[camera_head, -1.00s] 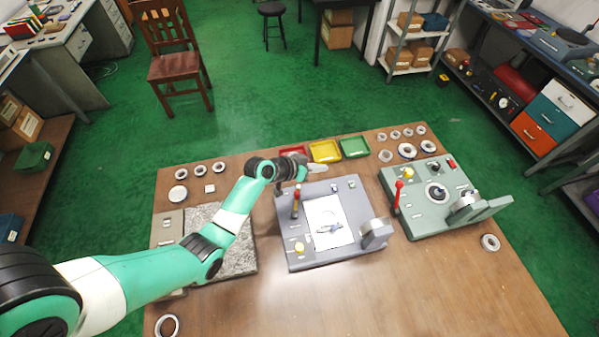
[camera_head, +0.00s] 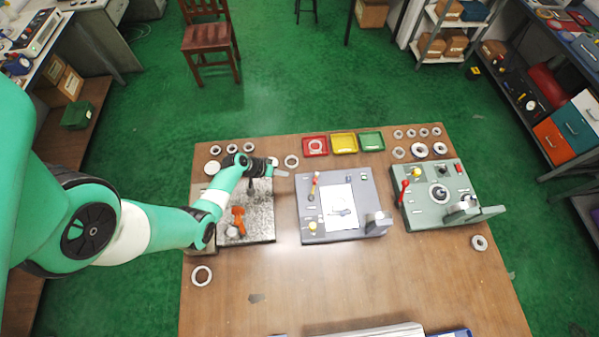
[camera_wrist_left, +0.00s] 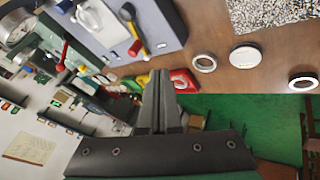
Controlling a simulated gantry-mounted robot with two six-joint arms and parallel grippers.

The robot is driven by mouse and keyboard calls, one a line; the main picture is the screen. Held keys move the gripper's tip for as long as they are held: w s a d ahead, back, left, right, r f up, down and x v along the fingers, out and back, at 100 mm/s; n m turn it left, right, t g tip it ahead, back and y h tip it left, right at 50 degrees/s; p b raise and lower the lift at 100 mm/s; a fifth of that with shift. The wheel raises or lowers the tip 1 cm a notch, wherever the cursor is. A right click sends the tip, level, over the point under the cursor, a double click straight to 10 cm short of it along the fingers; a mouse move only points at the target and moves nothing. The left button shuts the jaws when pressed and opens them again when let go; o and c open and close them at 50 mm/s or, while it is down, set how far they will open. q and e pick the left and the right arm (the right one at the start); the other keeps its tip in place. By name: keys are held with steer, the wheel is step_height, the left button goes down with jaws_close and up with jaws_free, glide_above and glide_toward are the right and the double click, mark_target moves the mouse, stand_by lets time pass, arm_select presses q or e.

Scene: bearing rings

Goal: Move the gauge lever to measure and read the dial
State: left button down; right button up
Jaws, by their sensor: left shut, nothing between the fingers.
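The grey gauge station (camera_head: 345,232) sits mid-table with a white sheet (camera_head: 340,200) on top. Its red-and-yellow lever (camera_head: 314,186) stands near the left side; it also shows in the left wrist view (camera_wrist_left: 131,24). A round grey dial housing (camera_head: 378,222) is at the station's right front; its face cannot be read. My left gripper (camera_head: 284,173) is just left of the station's back-left corner, apart from the lever. In the left wrist view its fingers (camera_wrist_left: 160,78) are shut and empty. My right gripper is not in view.
A green station (camera_head: 425,215) with a red lever (camera_head: 404,188) stands right. Red (camera_head: 315,153), yellow (camera_head: 344,151) and green (camera_head: 371,149) trays line the back; a ring is in the red one. A speckled plate (camera_head: 262,220) lies left. The front table is mostly clear.

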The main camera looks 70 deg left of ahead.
arm_select(q)
steer(key=b, duration=1.2)
glide_toward(314, 185)
steer(key=a+f, duration=0.4)
steer(key=a, duration=0.1)
steer(key=shift+f, duration=0.4)
steer(key=shift+w+d+r+p, duration=0.35)
steer(key=shift+w+d+p, duration=0.15)
steer(key=shift+w, duration=0.1)
steer(key=shift+w+d+r+p, duration=0.35)
steer(key=shift+w+d+p, duration=0.1)
steer(key=shift+w, duration=0.1)
steer(key=shift+w+d, duration=0.25)
steer(key=shift+w, duration=0.15)
